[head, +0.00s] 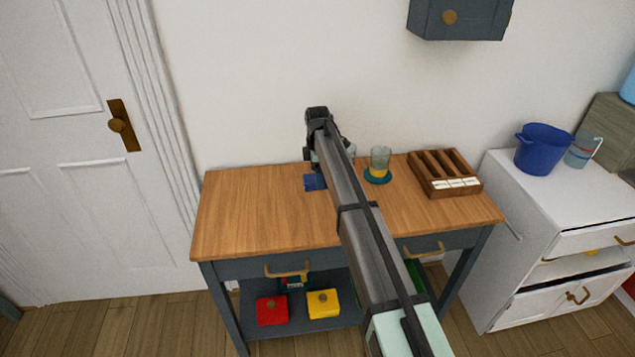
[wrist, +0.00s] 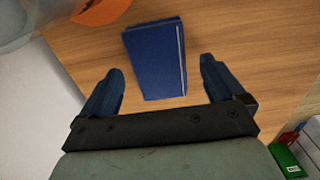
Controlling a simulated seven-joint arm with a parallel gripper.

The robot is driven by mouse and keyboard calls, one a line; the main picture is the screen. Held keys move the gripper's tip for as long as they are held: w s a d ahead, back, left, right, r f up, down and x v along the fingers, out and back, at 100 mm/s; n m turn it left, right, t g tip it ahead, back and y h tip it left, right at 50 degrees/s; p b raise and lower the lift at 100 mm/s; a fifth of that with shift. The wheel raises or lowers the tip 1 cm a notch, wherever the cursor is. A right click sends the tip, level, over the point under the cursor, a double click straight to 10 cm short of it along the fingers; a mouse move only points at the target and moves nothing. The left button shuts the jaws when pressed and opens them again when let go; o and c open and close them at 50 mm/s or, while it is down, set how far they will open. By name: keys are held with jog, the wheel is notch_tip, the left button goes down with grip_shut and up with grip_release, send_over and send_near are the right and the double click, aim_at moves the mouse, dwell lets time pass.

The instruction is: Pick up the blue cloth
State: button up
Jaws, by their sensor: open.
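The blue cloth (wrist: 155,60) is a flat, folded rectangle lying on the wooden tabletop in the wrist view. In the head view a part of the blue cloth (head: 313,182) shows beside my arm, towards the table's back; the rest is hidden by the arm. My gripper (wrist: 161,68) is open over the cloth, with one dark blue finger on each side of it. Bare wood shows between each finger and the cloth. Nothing is held. In the head view my arm hides the fingertips.
Right of my arm, a glass (head: 379,160) stands on a teal coaster (head: 377,176), and a slotted wooden tray (head: 445,172) lies further right. In the wrist view an orange thing (wrist: 100,10) is at the top edge. The tabletop's left part (head: 240,205) is clear.

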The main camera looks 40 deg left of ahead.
notch_tip(320, 180, down, 2)
jog(key=shift+c, duration=0.2)
jog(key=c, duration=1.1)
notch_tip(320, 180, up, 10)
dwell(0.4)
